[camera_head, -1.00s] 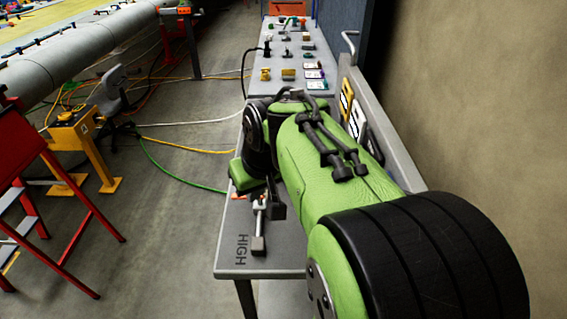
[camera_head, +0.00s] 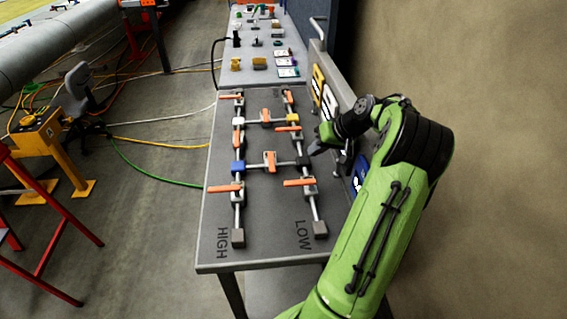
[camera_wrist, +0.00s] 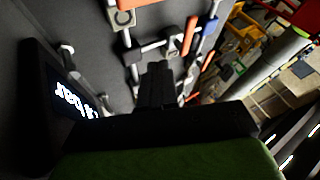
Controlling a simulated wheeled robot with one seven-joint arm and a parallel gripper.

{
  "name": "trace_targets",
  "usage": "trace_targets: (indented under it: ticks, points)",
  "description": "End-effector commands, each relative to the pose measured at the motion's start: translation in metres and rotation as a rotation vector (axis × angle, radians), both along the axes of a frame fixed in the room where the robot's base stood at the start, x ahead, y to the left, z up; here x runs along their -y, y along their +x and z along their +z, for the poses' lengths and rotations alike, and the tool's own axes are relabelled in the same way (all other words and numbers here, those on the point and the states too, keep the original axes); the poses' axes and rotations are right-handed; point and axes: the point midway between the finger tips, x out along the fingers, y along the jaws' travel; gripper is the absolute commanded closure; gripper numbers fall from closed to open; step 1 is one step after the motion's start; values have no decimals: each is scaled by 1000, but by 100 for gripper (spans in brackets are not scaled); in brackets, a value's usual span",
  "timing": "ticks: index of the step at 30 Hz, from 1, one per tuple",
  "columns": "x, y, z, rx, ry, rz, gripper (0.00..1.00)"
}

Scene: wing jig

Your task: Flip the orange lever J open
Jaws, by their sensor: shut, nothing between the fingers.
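Several orange levers sit on valves along grey pipes on the bench board. They include a lower-left lever (camera_head: 225,188), a lower-right lever (camera_head: 299,182), a centre lever (camera_head: 270,161) and a right upper lever (camera_head: 288,129). No letter J is readable, so I cannot tell which one is lever J. My gripper (camera_head: 314,150) is shut and empty, just right of the right-hand pipe, near the black block (camera_head: 303,161). In the wrist view its dark fingers (camera_wrist: 157,80) are together, with pipes and an orange lever (camera_wrist: 190,35) beyond; contact is not visible.
The grey bench (camera_head: 270,245) is marked HIGH and LOW, with bare room at its front edge. A raised panel with signs (camera_head: 328,95) lines its right side, close to my arm. A farther bench (camera_head: 262,75) holds several small parts.

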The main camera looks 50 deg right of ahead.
Motion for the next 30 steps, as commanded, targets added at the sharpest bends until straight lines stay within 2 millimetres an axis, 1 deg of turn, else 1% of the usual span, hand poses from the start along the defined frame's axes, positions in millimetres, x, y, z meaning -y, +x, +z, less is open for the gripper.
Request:
trace_targets:
  ticks: [2,5,18,21,24,30]
  points:
    - [0,1,-1,-1,0,0,100]
    - [-2,6,-9,-1,2,1,100]
    - [-14,61,-84,-2,3,3,100]
    - [-29,73,-80,-1,0,5,100]
    - [-38,80,-80,-2,-1,2,100]
    - [-43,85,-80,-3,-1,0,100]
